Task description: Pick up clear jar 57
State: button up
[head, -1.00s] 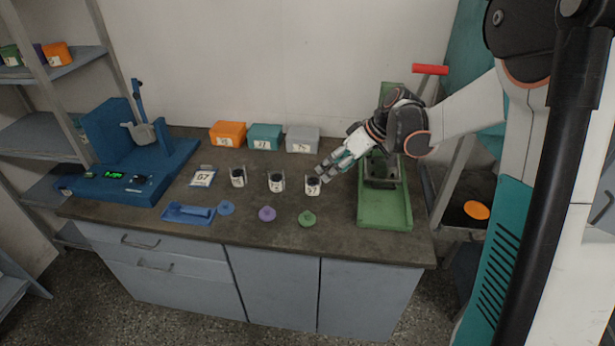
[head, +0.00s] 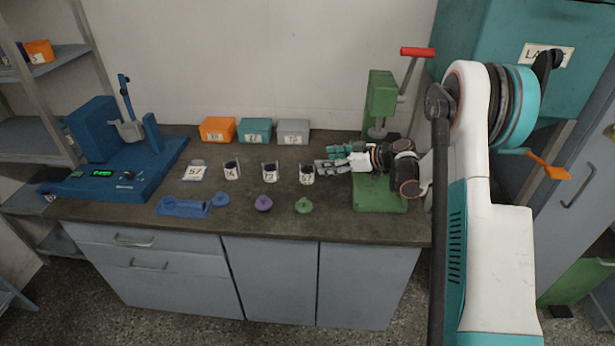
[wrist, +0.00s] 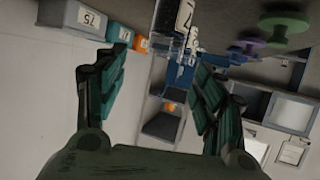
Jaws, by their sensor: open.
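Clear jar 57 (head: 306,174), with dark contents and a white label, stands upright at the right end of a row of three jars on the bench. In the wrist view a clear jar with a partly cut-off label (wrist: 177,17) shows at the top edge, just ahead of the fingers; it appears to be the same jar. My gripper (head: 326,161) is open and empty, lying low and pointing left, just right of the jar. Both spread fingers (wrist: 160,75) show in the wrist view, with nothing between them at their tips.
Two similar jars, the middle one (head: 269,173) and the left one (head: 232,171), stand further left. A card marked 57 (head: 194,171) lies left. A green press (head: 381,197) stands beneath my wrist. Three boxes (head: 255,130) stand behind.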

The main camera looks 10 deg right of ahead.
aim_at(302, 162)
jog(key=b+x, duration=0.1)
jog(key=x, duration=0.3)
jog(key=b+x, duration=0.2)
jog(key=x, duration=0.2)
jog(key=shift+a+f, duration=0.2)
jog(key=shift+a, duration=0.15)
jog(key=shift+s+r, duration=0.1)
jog(key=c, duration=1.2)
